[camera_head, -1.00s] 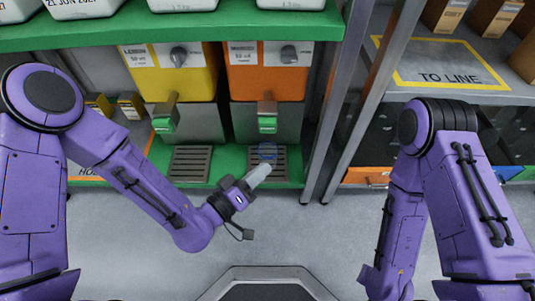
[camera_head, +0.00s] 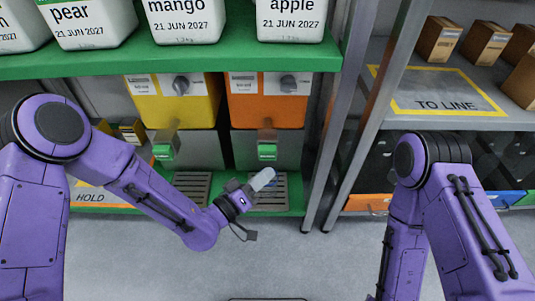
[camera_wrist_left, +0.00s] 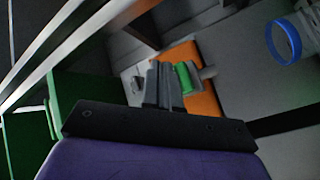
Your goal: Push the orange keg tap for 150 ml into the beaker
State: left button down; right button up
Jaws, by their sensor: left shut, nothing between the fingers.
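The orange keg (camera_head: 267,106) stands on the shelf right of the yellow keg, with a grey lever and green tap (camera_head: 267,152) on the front below it. My left gripper (camera_head: 262,179) is shut and empty, in front of the drip tray and below the tap in the head view. In the left wrist view, the shut fingers (camera_wrist_left: 164,85) appear beside the green tap (camera_wrist_left: 184,78), with the orange keg (camera_wrist_left: 203,88) behind. A beaker with a blue rim (camera_wrist_left: 285,42) shows at upper right there. In the head view it is mostly hidden behind my gripper. My right gripper is out of view.
The yellow keg (camera_head: 173,101) has its own green tap and a slotted drip tray (camera_head: 192,187). A green shelf (camera_head: 190,62) with white tubs hangs above. Grey rack posts (camera_head: 340,130) stand to the right. The floor in front is clear.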

aim_at(273, 156)
pick_arm(q)
jog(key=shift+w, duration=1.15)
jog(key=shift+w, duration=0.15)
dwell(1.0)
jog(key=shift+w, duration=0.3)
jog(key=shift+w, duration=0.7)
dwell(0.7)
jog(key=shift+s, duration=1.15)
